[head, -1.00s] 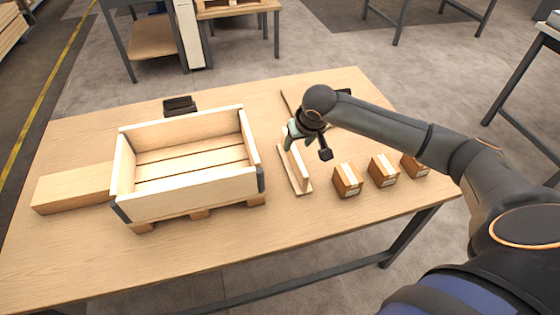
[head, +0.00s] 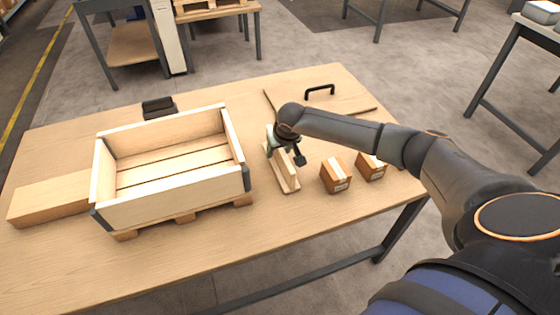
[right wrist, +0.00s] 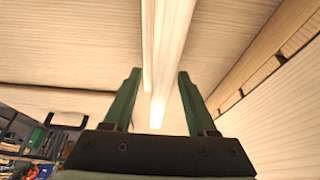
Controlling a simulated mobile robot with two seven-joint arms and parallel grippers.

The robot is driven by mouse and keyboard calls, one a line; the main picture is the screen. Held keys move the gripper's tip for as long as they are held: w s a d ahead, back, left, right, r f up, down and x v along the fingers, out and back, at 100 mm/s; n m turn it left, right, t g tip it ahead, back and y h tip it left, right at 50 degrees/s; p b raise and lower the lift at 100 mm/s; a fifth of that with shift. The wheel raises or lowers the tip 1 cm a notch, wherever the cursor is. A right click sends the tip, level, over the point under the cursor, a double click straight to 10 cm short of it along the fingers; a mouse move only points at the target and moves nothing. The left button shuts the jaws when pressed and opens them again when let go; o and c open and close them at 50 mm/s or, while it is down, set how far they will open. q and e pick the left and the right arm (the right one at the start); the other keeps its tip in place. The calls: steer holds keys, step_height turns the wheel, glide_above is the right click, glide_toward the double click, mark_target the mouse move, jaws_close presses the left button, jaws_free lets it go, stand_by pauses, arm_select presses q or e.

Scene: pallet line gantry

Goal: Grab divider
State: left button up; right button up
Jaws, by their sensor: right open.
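The divider (head: 291,172) is a thin, pale wooden board standing upright on a flat wooden strip, right of the crate. My right gripper (head: 276,152) is open at the divider's far end, and its arm reaches in from the right. In the right wrist view, the divider (right wrist: 170,50) runs between the two green fingers of the right gripper (right wrist: 157,85), with space on both sides. The gripper hides part of the divider in the head view. My left gripper is not in view.
An open wooden crate (head: 170,203) stands on the table (head: 250,255), with a long wooden block (head: 48,198) at its left. Small cartons (head: 335,175) sit right of the divider. A panel with a black handle (head: 320,91) lies behind my arm. The table front is clear.

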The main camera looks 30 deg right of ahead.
steer(key=shift+w+f, duration=0.2)
steer(key=shift+f, duration=0.25)
jaws_close()
stand_by(0.5)
